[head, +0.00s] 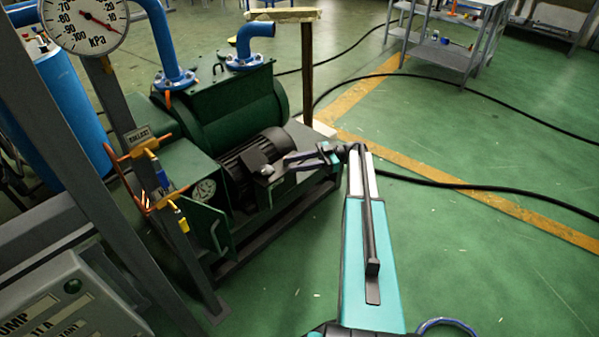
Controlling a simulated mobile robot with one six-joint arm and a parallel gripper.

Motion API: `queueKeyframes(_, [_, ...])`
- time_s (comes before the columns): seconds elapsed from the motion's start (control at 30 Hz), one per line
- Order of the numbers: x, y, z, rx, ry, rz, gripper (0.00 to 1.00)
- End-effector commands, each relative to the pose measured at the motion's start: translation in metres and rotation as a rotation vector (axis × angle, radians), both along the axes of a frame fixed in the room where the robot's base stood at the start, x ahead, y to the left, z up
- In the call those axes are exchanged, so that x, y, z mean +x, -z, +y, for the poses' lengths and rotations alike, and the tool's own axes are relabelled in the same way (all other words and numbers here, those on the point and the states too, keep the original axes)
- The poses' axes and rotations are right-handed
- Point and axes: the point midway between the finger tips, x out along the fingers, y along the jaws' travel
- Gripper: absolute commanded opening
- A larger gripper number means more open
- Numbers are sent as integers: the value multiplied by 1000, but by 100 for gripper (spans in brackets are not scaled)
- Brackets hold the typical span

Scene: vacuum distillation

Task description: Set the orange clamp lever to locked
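A small orange piece (168,98) hangs below the flange of the left blue pipe, at the back left of the green pump. Another orange part (146,198) sits on the grey post at the left, beside a yellow handle. Both are too small to tell which is the clamp lever or whether it is locked. My gripper (288,160) is at the end of my teal arm, over the black motor in this view. It is to the right of both orange parts and apart from them. Its fingers are small and dark, so their opening is unclear.
The green pump (225,105) and black motor (255,160) stand on a low frame. A pressure gauge (85,22) and grey posts crowd the left. A control box (75,300) is at lower left.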

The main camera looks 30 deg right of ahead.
Motion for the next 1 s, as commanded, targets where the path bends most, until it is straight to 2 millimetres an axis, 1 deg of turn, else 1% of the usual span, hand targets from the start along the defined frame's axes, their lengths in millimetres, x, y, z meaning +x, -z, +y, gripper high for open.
queueKeyframes(0.03, [-2, -4, 1, 0, 0, 0, 33])
queueKeyframes(1.0, [-39, -8, 15, 1, 1, 0, 33])
